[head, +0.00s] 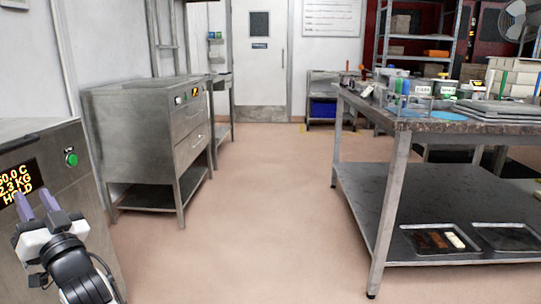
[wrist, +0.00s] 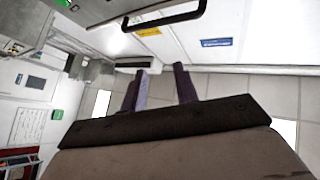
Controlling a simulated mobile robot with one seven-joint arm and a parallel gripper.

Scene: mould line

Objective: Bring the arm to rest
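My gripper (head: 39,207) is at the lower left of the head view, raised in front of a grey machine (head: 92,180) with a lit display. Its two purple-grey fingers point up. In the wrist view the fingers of my gripper (wrist: 160,87) stand apart with a clear gap and nothing between them. The wrist view looks toward the ceiling and walls, turned on its side. A black bar handle (wrist: 165,18) shows at the top of the wrist view, beyond the fingertips.
A steel workbench (head: 392,160) with jars, bottles and trays stands at right; dark trays (head: 405,240) lie on its lower shelf. A steel drawer cabinet (head: 150,120) stands at left. The floor (head: 245,200) between them is clear up to a closed door (head: 262,75).

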